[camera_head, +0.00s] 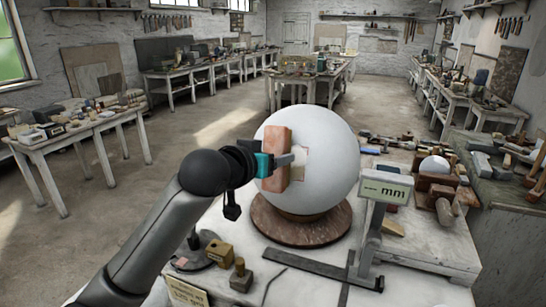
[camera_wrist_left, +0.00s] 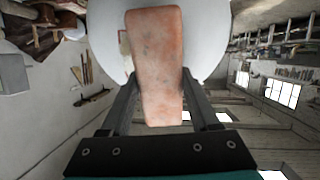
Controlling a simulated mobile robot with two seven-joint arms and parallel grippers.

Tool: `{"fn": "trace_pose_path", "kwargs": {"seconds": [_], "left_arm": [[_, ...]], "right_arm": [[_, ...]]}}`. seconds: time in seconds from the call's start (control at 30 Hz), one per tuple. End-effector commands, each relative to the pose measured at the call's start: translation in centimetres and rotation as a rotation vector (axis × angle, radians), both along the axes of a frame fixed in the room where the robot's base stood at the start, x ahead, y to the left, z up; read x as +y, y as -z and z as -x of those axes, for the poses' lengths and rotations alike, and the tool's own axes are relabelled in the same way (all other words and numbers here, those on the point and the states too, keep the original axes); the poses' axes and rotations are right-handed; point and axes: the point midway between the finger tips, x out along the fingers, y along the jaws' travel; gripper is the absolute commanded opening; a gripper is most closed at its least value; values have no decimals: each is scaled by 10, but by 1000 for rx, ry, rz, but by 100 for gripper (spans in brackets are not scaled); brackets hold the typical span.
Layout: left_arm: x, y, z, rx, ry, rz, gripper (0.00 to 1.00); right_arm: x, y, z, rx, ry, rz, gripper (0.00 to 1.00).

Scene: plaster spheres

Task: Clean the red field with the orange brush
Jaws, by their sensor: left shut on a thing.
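A large white plaster sphere (camera_head: 330,165) stands on a round brown base on the worktable. My left gripper (camera_head: 284,161) is shut on an orange block-shaped brush (camera_head: 275,150), held upright in front of the left part of the sphere. The brush (camera_wrist_left: 157,60) sits between both fingers in the left wrist view, with the sphere (camera_wrist_left: 210,35) behind it. I cannot tell whether brush and sphere touch. A thin reddish outline of the field (camera_head: 306,152) shows beside the brush; the brush and finger hide part of it. My right gripper is not in view.
The brown base (camera_head: 302,235) rests on the pale worktable. A display marked "mm" (camera_head: 386,187) stands right of the sphere. A dark metal square (camera_head: 322,270) and small blocks (camera_head: 219,251) lie in front. Tools and a small white ball (camera_head: 434,165) are at the right.

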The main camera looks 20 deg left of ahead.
Motion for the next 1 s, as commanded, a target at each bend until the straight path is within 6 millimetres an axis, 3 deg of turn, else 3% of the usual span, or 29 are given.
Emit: {"fn": "trace_pose_path", "kwargs": {"seconds": [0.33, 0.67, 1.0], "left_arm": [[0, 2, 1, -1, 1, -1, 0], [-1, 17, 20, 0, 0, -1, 0], [-1, 15, 19, 0, 0, 0, 0]], "right_arm": [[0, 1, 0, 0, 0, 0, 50], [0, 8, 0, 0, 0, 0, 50], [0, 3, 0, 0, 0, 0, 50]]}}
